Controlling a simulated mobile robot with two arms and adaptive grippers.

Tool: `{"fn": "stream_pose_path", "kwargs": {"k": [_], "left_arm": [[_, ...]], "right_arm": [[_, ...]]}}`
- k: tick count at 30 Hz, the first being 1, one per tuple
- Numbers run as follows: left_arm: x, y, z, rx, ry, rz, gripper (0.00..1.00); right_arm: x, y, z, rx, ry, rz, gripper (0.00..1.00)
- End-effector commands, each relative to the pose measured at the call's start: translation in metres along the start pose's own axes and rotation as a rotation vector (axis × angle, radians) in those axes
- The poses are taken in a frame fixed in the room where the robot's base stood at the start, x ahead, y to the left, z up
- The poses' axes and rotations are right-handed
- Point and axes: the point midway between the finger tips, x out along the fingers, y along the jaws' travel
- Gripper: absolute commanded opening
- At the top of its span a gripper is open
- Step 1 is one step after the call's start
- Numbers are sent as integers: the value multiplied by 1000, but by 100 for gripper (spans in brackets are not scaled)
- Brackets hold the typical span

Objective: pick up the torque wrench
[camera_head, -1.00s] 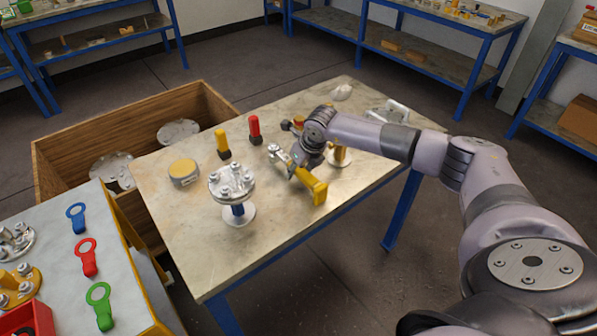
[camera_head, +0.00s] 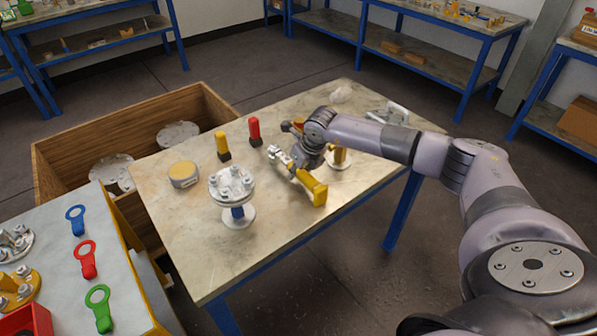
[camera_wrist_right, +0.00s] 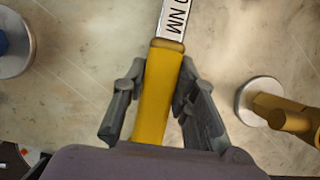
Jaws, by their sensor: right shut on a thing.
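The torque wrench has a yellow handle (camera_head: 313,188) and a silver head (camera_head: 275,151). It lies over the table top, slanting from back left to front right; I cannot tell whether it touches the table. My right gripper (camera_head: 299,169) reaches it from above and is shut on it. In the right wrist view the gripper (camera_wrist_right: 158,108) has its fingers on both sides of the yellow handle (camera_wrist_right: 153,95). A silver shaft with "NM" lettering (camera_wrist_right: 173,18) runs out at the top. My left gripper is not in view.
A silver flanged vessel (camera_head: 231,185) stands left of the wrench, and a brass one (camera_head: 341,158) stands close to its right. A wooden crate (camera_head: 60,141) sits beyond the table's left edge.

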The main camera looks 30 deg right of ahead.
Motion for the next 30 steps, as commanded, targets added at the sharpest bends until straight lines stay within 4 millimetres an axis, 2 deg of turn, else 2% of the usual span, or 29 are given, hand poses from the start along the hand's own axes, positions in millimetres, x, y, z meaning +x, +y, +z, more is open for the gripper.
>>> {"fn": "stream_pose_path", "kwargs": {"k": [8,21,25,30], "left_arm": [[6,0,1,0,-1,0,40],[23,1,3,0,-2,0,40],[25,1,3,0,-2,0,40],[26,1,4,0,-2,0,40]], "right_arm": [[-34,-1,17,1,-10,1,0],[-141,0,60,1,-11,1,0],[-163,1,69,0,-10,2,0],[-179,0,75,0,-6,0,0]]}}
